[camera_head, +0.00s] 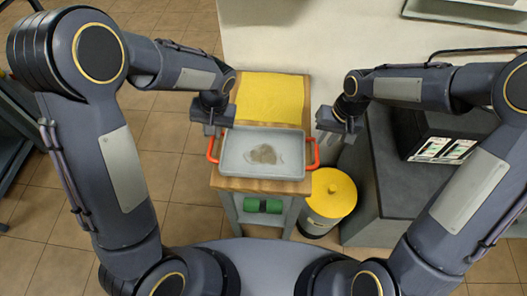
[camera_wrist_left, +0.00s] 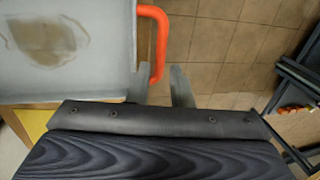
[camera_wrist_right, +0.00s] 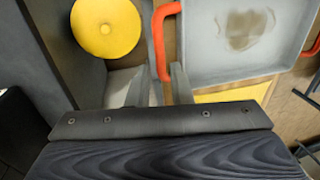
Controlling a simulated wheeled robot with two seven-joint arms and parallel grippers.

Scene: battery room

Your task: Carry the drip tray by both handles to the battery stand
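The drip tray (camera_head: 235,168) is a shallow grey tray with a brown stain inside and an orange-red handle at each end. It rests on a wood-topped cart. My left gripper (camera_head: 213,128) is open near the left handle (camera_head: 212,150); in the left wrist view this handle (camera_wrist_left: 164,40) reaches toward the gap between the fingers (camera_wrist_left: 160,88). My right gripper (camera_head: 332,130) is open near the right handle (camera_head: 316,152); in the right wrist view this handle (camera_wrist_right: 158,40) ends near the gap between the fingers (camera_wrist_right: 160,90). Neither gripper visibly clasps a handle.
A yellow cloth (camera_head: 270,98) lies behind the tray on the cart (camera_head: 222,184). A yellow-lidded bin (camera_head: 330,192) stands at the cart's right. A dark grey stand (camera_head: 390,195) bearing a black unit (camera_head: 445,135) is farther right. A green roll (camera_head: 263,205) sits on the lower shelf.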

